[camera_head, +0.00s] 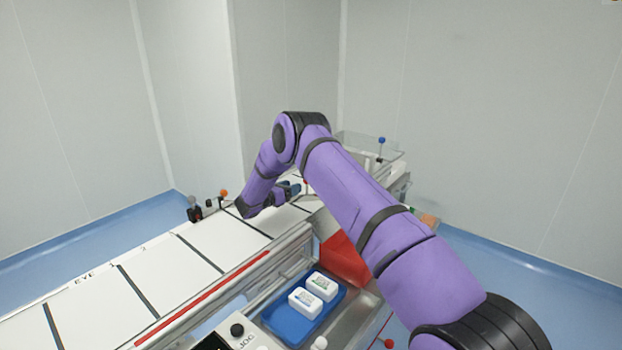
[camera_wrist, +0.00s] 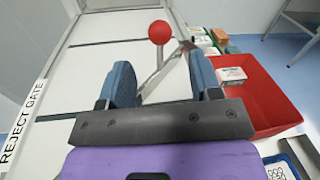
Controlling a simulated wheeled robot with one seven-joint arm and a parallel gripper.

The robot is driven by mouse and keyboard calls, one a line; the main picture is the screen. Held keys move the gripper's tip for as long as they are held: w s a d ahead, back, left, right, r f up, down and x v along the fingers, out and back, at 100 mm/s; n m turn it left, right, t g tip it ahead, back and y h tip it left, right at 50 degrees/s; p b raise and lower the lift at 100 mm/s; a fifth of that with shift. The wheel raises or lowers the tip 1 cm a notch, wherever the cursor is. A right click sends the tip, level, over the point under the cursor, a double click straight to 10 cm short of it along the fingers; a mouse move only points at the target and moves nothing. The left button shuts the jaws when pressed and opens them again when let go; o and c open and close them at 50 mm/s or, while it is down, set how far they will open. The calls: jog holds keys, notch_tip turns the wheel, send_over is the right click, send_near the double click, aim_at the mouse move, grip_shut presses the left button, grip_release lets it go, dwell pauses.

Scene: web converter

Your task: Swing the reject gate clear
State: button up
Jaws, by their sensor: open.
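The reject gate shows in the wrist view as a thin grey metal bar (camera_wrist: 165,72) lying slantwise over the white belt. A red ball knob (camera_wrist: 160,32) stands on a post by it. My gripper (camera_wrist: 160,64) is open, its two blue fingers apart on either side of the bar in the picture. The knob appears just beyond the fingertips; I cannot tell whether anything touches. A "REJECT GATE" label (camera_wrist: 22,122) is on the rail at left. In the head view my gripper (camera_head: 290,188) is low over the belt's far part, and my arm hides most of the gate.
A red bin (camera_wrist: 264,92) with a small white box (camera_wrist: 232,75) is right of the belt. Several boxes (camera_wrist: 216,38) lie beyond it. The blue tray (camera_head: 274,322) holds two white boxes. An orange knob (camera_head: 224,193) stands at the belt's far left edge.

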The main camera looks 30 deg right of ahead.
jog(key=x, duration=1)
